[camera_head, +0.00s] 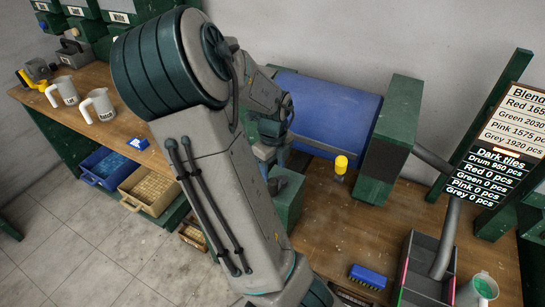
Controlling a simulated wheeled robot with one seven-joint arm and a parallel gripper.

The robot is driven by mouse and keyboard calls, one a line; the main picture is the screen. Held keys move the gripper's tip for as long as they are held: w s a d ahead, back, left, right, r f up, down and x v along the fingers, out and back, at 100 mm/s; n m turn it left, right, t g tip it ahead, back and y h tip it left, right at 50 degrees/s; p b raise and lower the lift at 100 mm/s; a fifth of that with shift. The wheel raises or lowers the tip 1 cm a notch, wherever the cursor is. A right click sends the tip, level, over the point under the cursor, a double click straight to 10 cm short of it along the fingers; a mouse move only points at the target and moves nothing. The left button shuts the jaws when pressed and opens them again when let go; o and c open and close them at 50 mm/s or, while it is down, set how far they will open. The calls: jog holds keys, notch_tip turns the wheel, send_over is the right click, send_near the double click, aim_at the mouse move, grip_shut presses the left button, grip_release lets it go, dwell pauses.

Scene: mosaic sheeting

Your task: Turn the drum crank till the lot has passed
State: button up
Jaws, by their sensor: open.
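The blue drum (330,108) lies on its side on the wooden bench between dark green stands, its right end at a green housing (395,130). My arm crosses the middle of the view and hides the drum's left end. My gripper (277,180) is at the drum's lower left, partly hidden by my own wrist, above a green block (288,203). It is open. I cannot make out the crank, nor whether the jaws are around it. The board (492,165) reads "Drum 950 pcs" under dark tiles, with red, green, pink and grey at 0.
A yellow-capped post (340,164) stands before the drum. Grey pipes (449,232) lead to a divided tray (424,270). A blue brush (368,276) and a cup of green pieces (479,291) are nearby. White jugs (98,106) stand left; tile crates (151,188) sit below.

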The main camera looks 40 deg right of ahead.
aim_at(273, 180)
notch_tip(273, 180, down, 8)
jog(key=shift+f+b, duration=0.1)
jog(key=shift+b, duration=0.7)
jog(key=c, duration=1)
